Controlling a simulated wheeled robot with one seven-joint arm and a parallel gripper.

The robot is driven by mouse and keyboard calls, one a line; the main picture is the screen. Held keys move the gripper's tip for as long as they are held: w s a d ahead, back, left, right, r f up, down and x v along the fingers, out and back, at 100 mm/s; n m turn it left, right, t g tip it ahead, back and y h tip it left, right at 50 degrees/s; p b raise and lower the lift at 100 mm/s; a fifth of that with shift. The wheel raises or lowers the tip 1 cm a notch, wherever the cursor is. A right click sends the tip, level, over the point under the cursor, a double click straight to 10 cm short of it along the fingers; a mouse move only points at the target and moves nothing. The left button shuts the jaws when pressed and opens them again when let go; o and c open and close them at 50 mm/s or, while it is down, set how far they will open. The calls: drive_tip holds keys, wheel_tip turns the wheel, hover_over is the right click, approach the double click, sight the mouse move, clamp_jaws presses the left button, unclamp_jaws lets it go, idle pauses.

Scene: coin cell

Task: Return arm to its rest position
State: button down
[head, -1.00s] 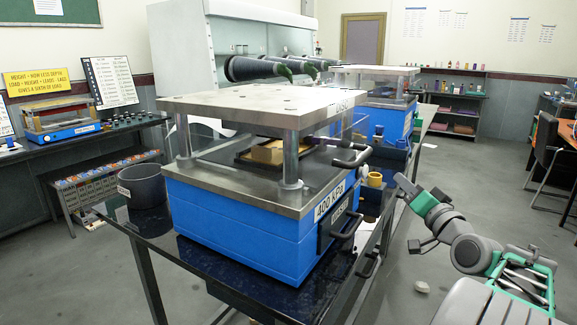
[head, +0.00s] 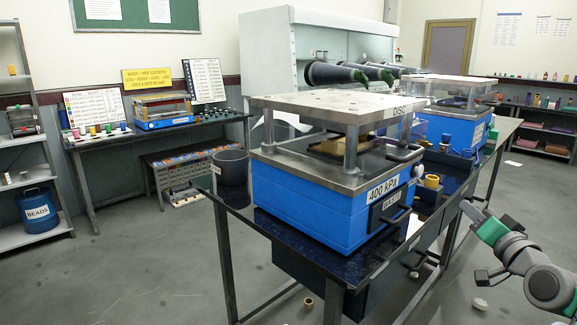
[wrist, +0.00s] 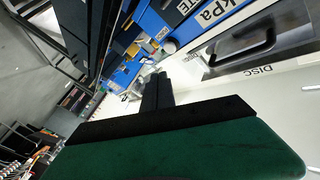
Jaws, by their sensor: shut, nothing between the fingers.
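My gripper (head: 466,207) shows at the right edge of the head view, on my grey and green arm, which reaches in from the lower right. It is in the air beside the dark table (head: 300,243), to the right of its front corner. In the wrist view its dark fingers (wrist: 157,92) are together with nothing between them. The blue press (head: 300,205) labelled 400 kPa and DISC stands on the table, apart from the gripper. Part of the press, tilted, also fills the upper right of the wrist view (wrist: 212,12).
A grey bin (head: 230,168) stands left of the press. A second blue press (head: 455,130) and a glovebox (head: 310,60) are behind. A small tan ring (head: 308,302) and a pale piece (head: 480,303) lie on the floor. The floor at left is clear.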

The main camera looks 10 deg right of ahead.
drive_tip(key=a+f+n+g+y+p, duration=0.1)
drive_tip(key=a+n+g+p, duration=0.1)
drive_tip(key=a, duration=0.6)
drive_tip(key=a+f+n+g+y+p, duration=0.1)
drive_tip(key=a+g+p, duration=0.2)
drive_tip(key=a+p, duration=0.2)
drive_tip(key=a+f+n+g+y+p, duration=0.1)
drive_tip(key=a+n+g+p, duration=0.1)
drive_tip(key=a, duration=0.9)
drive_tip(key=shift+s+a+f+n+g+p, duration=0.2)
drive_tip(key=shift+s+n+g+p, duration=0.15)
drive_tip(key=shift+g+p, duration=0.75)
drive_tip(key=shift+n+g, duration=0.45)
drive_tip(key=shift+g, duration=0.35)
drive_tip(key=s+a+p, duration=0.2)
drive_tip(key=s+a, duration=0.1)
drive_tip(key=s+a+p, duration=0.1)
drive_tip(key=shift+s+a+f+p, duration=0.2)
drive_tip(key=shift+s+f+p, duration=0.1)
drive_tip(key=shift+s, duration=0.1)
drive_tip(key=s+a+f+n+g+h+p, duration=0.1)
drive_tip(key=s+a+g+p, duration=0.2)
drive_tip(key=s, duration=0.9)
drive_tip(key=shift+s+a+f+g+p, duration=0.3)
drive_tip(key=shift+a+f+g+p, duration=0.1)
drive_tip(key=shift+a+g, duration=0.25)
